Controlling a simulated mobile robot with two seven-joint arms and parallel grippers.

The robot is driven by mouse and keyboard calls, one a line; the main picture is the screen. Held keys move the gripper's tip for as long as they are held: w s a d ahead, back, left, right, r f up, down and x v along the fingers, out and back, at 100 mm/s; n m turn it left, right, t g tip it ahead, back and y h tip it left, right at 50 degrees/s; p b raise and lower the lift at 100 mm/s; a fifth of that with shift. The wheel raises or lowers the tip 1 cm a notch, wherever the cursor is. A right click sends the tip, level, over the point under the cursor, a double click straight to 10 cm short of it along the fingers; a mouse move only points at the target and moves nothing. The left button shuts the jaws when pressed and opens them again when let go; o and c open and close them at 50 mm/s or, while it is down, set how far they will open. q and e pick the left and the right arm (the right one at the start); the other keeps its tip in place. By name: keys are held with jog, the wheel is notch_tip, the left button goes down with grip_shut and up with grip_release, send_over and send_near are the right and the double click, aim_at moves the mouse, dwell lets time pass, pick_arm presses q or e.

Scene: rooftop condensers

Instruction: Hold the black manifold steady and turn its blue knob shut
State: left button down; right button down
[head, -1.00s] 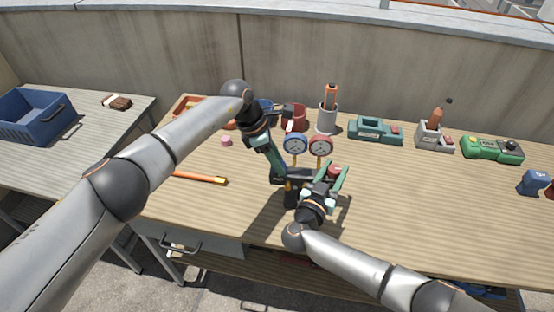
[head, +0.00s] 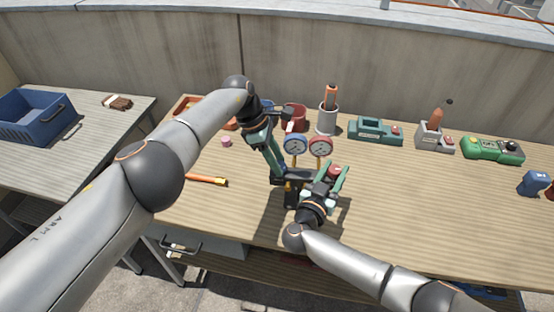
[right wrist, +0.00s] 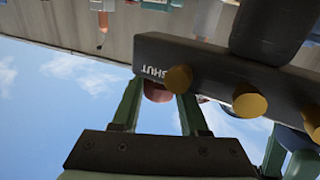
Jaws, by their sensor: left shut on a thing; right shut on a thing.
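The black manifold (head: 290,180) stands near the middle of the bench, with a blue-rimmed gauge (head: 295,145) and a red-rimmed gauge (head: 320,146) above it. My left gripper (head: 277,173) is at its left end, shut; what it grips is mostly hidden, apparently the blue knob (right wrist: 302,166), seen dark at the edge of the right wrist view. My right gripper (head: 335,176) is at the right end, its fingers on either side of the red knob (head: 334,169). The right wrist view also shows this knob (right wrist: 157,92), under the manifold's upside-down "SHUT" lettering.
An orange-handled tool (head: 205,180) lies left of the manifold. Behind stand a red cup (head: 296,117), a grey holder (head: 327,121) and a teal device (head: 374,129). A blue crate (head: 33,116) sits on the left table.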

pick_arm(q)
jog(key=shift+c, duration=2.2)
grip_release()
jog(key=shift+s, duration=0.1)
jog(key=shift+w+a+r, duration=0.2)
jog(key=shift+r, duration=0.45)
jog(key=v, duration=1)
jog(key=shift+s+r, duration=0.15)
jog(key=shift+r, duration=0.1)
jog(key=shift+a, duration=0.15)
pick_arm(e)
jog(key=shift+c, duration=1.8)
grip_release()
jog(key=shift+o, duration=0.4)
